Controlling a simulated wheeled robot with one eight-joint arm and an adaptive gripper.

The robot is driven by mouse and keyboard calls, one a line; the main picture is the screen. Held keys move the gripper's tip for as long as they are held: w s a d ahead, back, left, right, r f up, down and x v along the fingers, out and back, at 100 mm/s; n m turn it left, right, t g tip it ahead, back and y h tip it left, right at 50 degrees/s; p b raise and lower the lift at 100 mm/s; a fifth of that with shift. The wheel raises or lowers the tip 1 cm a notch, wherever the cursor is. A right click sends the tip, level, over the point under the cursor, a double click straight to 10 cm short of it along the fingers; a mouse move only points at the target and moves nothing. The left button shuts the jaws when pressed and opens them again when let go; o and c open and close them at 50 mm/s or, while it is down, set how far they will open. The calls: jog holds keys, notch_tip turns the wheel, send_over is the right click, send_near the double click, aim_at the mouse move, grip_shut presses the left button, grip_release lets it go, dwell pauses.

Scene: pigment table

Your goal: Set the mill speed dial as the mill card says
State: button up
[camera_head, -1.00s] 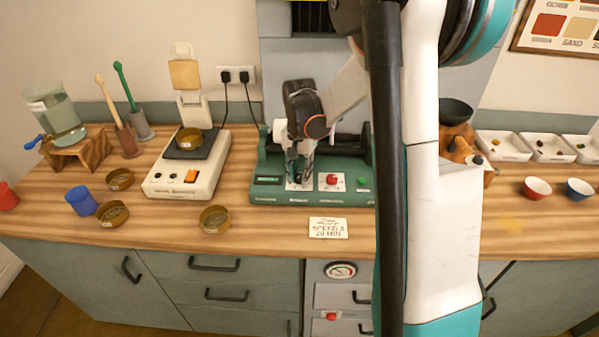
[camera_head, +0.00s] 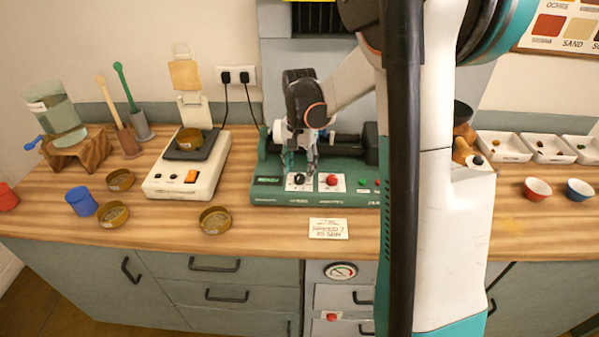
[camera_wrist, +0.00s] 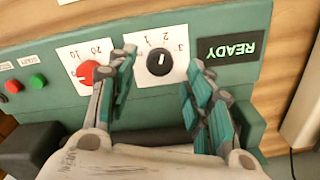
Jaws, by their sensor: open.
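The green mill (camera_head: 265,192) stands on the bench. Its black speed dial (camera_wrist: 160,62) sits on a white plate with small numerals; the dial also shows in the head view (camera_head: 299,180). A white line on the dial runs roughly up and down in the wrist view, near the numeral 2. My gripper (camera_wrist: 165,74) is open, one finger on each side of the dial and apart from it. In the head view my gripper (camera_head: 300,165) is just behind and above the dial. The mill card (camera_head: 328,228) lies in front of the mill; its blurred print seems to say speed 2, 20 min.
A red knob (camera_wrist: 88,72) on its own plate is close beside one finger. Green and red buttons (camera_wrist: 38,82) lie farther along the panel. A lit display reads READY (camera_wrist: 230,50). A scale (camera_head: 185,180) stands left of the mill, with a brown dish (camera_head: 215,220) in front.

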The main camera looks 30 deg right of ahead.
aim_at(299, 177)
notch_tip(299, 177, up, 9)
jog(key=shift+r, duration=0.2)
dwell(0.6)
